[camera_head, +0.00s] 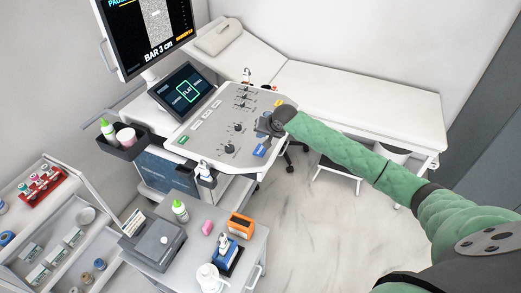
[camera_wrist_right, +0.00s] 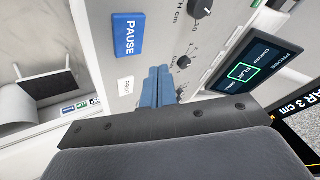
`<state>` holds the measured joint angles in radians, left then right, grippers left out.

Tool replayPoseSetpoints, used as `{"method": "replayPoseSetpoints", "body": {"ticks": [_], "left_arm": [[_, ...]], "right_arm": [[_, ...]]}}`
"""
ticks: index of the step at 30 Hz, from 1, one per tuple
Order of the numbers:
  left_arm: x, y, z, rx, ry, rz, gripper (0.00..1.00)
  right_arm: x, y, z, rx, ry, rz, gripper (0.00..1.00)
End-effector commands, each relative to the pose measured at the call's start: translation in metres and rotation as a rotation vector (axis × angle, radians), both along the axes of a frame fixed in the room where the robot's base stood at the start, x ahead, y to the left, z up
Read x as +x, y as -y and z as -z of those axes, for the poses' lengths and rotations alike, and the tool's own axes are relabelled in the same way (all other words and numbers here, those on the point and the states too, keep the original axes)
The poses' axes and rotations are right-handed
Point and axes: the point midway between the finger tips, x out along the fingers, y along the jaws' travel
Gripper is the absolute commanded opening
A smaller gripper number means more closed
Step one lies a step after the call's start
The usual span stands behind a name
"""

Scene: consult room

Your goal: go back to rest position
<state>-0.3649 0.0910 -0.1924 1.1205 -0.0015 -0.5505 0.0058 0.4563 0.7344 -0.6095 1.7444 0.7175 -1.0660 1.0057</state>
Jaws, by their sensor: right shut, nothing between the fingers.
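My right arm, in a green quilted sleeve, comes in from the right in the head view. Its gripper (camera_head: 265,127) is over the right edge of the ultrasound console's control panel (camera_head: 215,128), close to a blue button (camera_head: 259,151). In the right wrist view the blue fingers of this gripper (camera_wrist_right: 158,86) are together and empty. The blue button, labelled PAUSE (camera_wrist_right: 129,36), lies beyond the fingers, apart from them in the picture. Whether the fingertips touch the panel I cannot tell. My left gripper is not in view.
A monitor (camera_head: 158,33) and a small touchscreen (camera_head: 182,89) rise behind the panel. A white exam couch (camera_head: 350,98) stands behind my right arm. A grey cart (camera_head: 190,250) with bottles and boxes is in front, with a shelf trolley (camera_head: 85,200) at left. Floor (camera_head: 320,235) is open at centre right.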

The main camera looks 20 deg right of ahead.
Motion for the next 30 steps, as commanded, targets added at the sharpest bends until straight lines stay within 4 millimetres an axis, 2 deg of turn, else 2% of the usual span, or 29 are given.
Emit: {"method": "replayPoseSetpoints", "body": {"ticks": [11,14,17,20,24,30], "left_arm": [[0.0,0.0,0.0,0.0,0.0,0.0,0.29],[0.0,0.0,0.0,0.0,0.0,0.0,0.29],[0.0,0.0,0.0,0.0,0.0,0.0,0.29],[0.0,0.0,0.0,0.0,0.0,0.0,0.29],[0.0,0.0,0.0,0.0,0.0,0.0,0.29],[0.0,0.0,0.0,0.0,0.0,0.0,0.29]], "right_arm": [[-0.001,-0.001,0.001,-0.001,0.0,-0.002,0.0],[-0.008,-0.009,0.006,-0.006,-0.003,-0.019,0.0],[-0.027,-0.028,0.019,-0.022,-0.007,-0.063,0.0],[-0.055,-0.052,0.034,-0.048,-0.01,-0.121,0.0],[-0.099,-0.082,0.052,-0.087,-0.012,-0.203,0.0],[-0.161,-0.113,0.07,-0.141,-0.011,-0.299,0.0]]}}
